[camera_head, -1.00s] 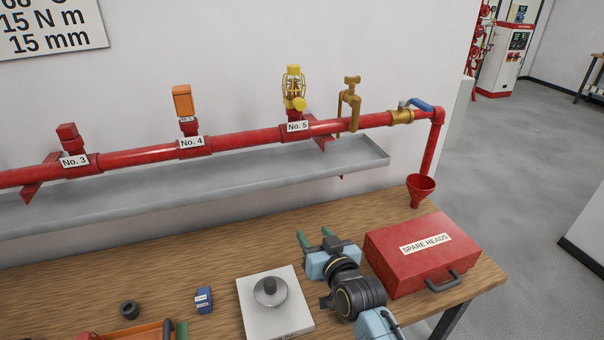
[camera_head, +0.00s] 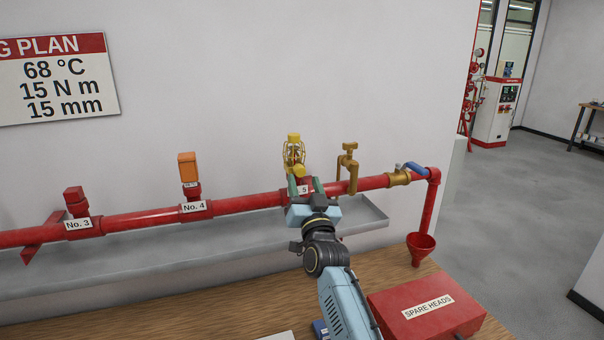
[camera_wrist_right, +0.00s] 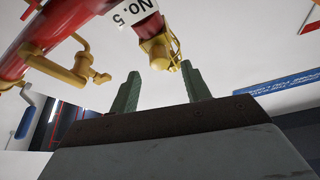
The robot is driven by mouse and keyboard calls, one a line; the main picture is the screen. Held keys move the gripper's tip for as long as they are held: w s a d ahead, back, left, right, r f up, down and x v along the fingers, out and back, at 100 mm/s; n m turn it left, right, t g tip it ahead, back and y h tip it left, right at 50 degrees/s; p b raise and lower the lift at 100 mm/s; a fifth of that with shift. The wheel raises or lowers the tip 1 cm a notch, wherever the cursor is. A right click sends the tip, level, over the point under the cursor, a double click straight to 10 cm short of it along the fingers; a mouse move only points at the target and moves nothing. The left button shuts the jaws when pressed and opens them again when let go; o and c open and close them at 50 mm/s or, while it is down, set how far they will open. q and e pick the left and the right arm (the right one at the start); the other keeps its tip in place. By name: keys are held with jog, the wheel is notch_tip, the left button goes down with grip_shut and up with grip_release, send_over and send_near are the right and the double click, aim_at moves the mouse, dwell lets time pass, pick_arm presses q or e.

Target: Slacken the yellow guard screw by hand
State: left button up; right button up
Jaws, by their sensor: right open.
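The yellow wire guard (camera_head: 294,153) stands around the head on the No. 5 outlet of the red pipe. Its yellow screw (camera_head: 299,171) is low on the front, just beyond my right fingertips and partly hidden. My right gripper (camera_head: 304,185) points at the pipe, with its two green fingers apart and nothing between them. In the right wrist view the yellow guard (camera_wrist_right: 161,50) appears beyond the open fingers (camera_wrist_right: 160,85), apart from them. The screw is hard to separate from the guard there. My left gripper is not in view.
A brass valve (camera_head: 348,167) stands right of the guard, then a blue-handled valve (camera_head: 405,173) and a red funnel (camera_head: 420,245). An orange-capped head (camera_head: 188,168) is on No. 4. A grey trough (camera_head: 240,228) runs beneath the pipe. A red SPARE HEADS box (camera_head: 425,308) sits on the bench.

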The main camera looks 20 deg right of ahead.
aim_at(301, 172)
jog(key=shift+x, duration=1.7)
jog(key=c, duration=1)
